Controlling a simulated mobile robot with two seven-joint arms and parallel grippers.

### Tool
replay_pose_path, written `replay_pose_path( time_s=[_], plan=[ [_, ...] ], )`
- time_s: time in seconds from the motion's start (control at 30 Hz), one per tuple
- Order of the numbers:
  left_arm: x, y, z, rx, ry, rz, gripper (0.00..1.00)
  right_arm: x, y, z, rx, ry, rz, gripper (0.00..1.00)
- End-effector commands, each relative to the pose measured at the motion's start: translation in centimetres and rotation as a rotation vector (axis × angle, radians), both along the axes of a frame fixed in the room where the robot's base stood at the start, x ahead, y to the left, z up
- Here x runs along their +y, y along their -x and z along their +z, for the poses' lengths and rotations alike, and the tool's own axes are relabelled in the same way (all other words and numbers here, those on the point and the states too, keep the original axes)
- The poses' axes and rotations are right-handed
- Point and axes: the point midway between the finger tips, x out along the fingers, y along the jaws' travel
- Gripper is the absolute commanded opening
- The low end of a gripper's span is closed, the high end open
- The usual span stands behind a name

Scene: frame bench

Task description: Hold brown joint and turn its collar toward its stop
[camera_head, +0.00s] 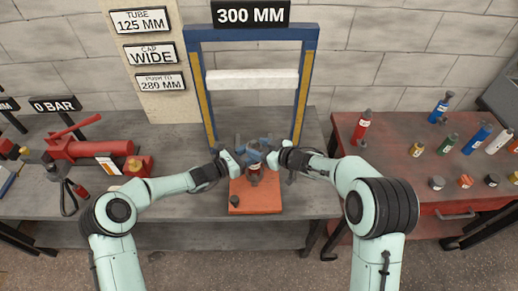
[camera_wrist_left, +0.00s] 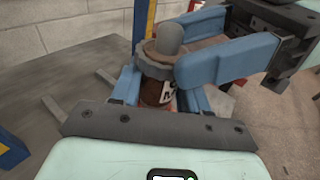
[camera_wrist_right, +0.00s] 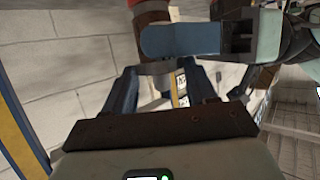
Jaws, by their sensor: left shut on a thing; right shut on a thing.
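The brown joint (camera_head: 254,177) stands upright on an orange-red plate (camera_head: 255,207) at the middle of the bench. In the left wrist view its brown body (camera_wrist_left: 153,93) bears a label, with a grey collar (camera_wrist_left: 152,67) and a rounded grey top above. My left gripper (camera_head: 241,160) is shut on the brown body from the left. My right gripper (camera_head: 273,157) comes from the right and is shut on the collar. The right wrist view shows the collar (camera_wrist_right: 155,69) between its blue fingers. The fingers partly hide the joint; the collar's stop cannot be made out.
A blue frame (camera_head: 188,36) with yellow strips stands behind the joint. A red hydraulic pump (camera_head: 95,149) lies at the left of the bench. Several bottles and caps stand on the red table (camera_head: 400,150) at the right. A small dark piece (camera_head: 234,200) lies on the plate's front left.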

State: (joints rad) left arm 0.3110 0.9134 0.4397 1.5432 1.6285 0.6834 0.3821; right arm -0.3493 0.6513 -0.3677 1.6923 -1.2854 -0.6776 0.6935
Motion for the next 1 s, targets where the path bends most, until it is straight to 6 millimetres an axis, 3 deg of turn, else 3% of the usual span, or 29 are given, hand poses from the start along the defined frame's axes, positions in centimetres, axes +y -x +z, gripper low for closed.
replay_pose_path(
  time_s=[0.73, 0.77, 0.8, 1.0],
  plan=[
    [-0.09, 0.06, -0.11, 0.004, -0.001, -0.002, 0.27, 0.21, -0.09, 0.47, -0.007, -0.006, 0.103, 0.26],
    [-0.09, 0.06, -0.12, 0.004, -0.001, -0.002, 0.27, 0.21, -0.09, 0.47, -0.007, -0.006, 0.103, 0.63],
    [-0.08, 0.07, -0.12, 0.004, -0.001, -0.002, 0.27, 0.21, -0.1, 0.46, -0.006, -0.006, 0.103, 0.67],
    [-0.06, 0.07, -0.13, 0.004, -0.001, -0.001, 0.27, 0.03, -0.12, 0.3, -0.004, -0.002, 0.099, 0.67]
  ],
)
